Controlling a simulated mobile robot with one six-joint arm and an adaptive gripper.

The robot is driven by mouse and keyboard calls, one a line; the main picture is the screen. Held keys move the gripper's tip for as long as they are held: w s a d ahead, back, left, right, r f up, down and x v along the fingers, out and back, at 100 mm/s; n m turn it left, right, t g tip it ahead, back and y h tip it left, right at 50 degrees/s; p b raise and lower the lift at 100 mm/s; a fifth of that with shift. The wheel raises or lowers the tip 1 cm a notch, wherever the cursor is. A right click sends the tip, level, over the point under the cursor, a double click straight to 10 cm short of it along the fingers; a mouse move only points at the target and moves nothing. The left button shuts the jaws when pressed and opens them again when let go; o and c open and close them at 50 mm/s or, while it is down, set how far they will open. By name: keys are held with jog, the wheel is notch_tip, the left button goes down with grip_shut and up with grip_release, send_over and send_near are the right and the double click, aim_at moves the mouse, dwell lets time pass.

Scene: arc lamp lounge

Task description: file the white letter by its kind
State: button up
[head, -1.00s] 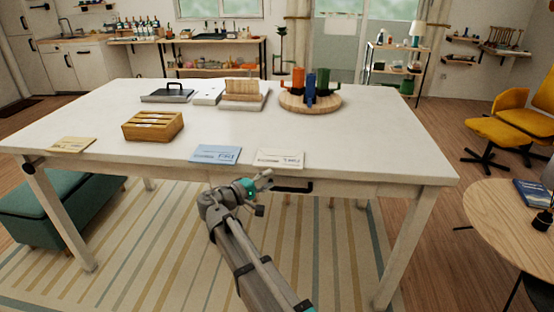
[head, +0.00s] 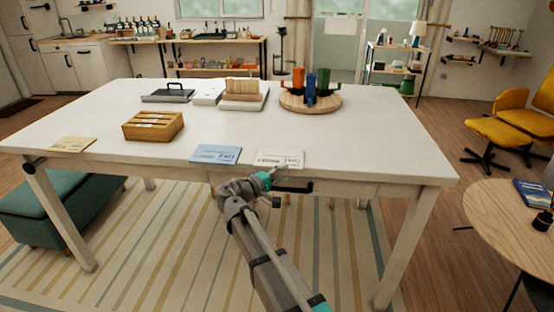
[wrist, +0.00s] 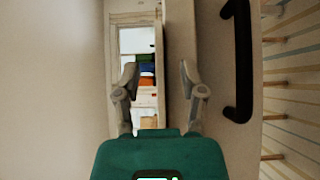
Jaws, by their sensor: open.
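The white letter (head: 280,158) lies flat near the front edge of the white table (head: 360,140), with dark print too small to read. My gripper (head: 285,171) is at the table's front edge, just in front of the letter. In the wrist view my gripper (wrist: 158,72) has its two fingers apart, and I cannot make out the letter between them. A round wooden stand (head: 310,103) at the back of the table carries orange, blue and green holders.
A blue letter (head: 216,154) lies left of the white one, a tan letter (head: 73,145) farther left. A wooden slotted box (head: 153,126) stands behind them. A black handle (wrist: 240,60) projects from the table front near my gripper. The right tabletop is clear.

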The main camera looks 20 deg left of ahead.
aim_at(292, 169)
jog(key=shift+x, duration=1.8)
grip_shut()
